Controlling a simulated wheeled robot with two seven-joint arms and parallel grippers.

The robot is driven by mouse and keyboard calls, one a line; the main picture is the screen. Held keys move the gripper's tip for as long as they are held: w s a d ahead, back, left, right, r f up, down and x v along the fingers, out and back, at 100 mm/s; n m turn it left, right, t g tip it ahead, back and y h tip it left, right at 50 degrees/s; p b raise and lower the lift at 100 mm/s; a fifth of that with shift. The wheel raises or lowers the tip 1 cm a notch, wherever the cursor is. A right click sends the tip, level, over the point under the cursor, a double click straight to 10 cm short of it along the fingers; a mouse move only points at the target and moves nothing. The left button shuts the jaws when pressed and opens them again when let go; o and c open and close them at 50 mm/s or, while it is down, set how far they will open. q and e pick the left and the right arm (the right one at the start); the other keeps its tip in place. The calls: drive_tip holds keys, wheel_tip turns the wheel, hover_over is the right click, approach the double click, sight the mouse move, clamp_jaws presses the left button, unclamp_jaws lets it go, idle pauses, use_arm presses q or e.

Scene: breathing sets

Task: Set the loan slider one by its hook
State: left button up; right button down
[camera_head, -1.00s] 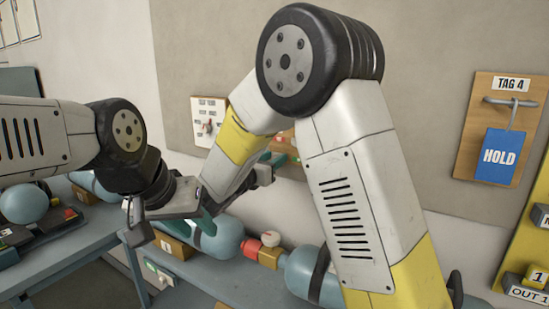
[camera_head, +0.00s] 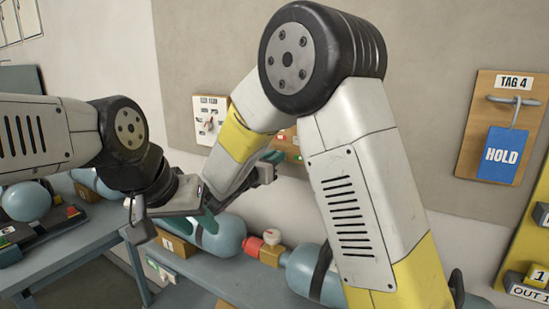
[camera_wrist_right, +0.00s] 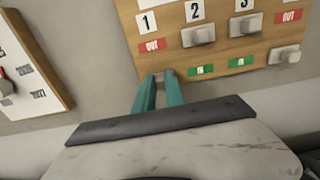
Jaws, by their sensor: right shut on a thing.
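The wooden slider board (camera_wrist_right: 222,52) shows numbers 1, 2 and 3 in the right wrist view; it is partly hidden in the head view (camera_head: 288,138). Under number 1 a red OUT label is uncovered. My right gripper (camera_wrist_right: 157,78) is shut on a small grey knob below that label, at the board's lower edge; the fingers mostly hide the knob. Sliders two (camera_wrist_right: 198,36) and three (camera_wrist_right: 245,25) sit higher, with green labels uncovered below them. My left gripper (camera_head: 172,222) hangs over the bench at left; its opening is unclear.
A white card with a red knob (camera_head: 208,120) is left of the board. A blue HOLD tag (camera_head: 502,155) hangs from a hook on the TAG 4 plaque at right. Blue cylinders (camera_head: 222,238) lie on the bench below. A yellow panel (camera_head: 520,265) stands far right.

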idle(0.8)
wheel_tip(320, 180, up, 6)
drive_tip(key=shift+f, duration=0.1)
drive_tip(key=c, duration=1.4)
unclamp_jaws()
drive_tip(key=shift+f, duration=0.1)
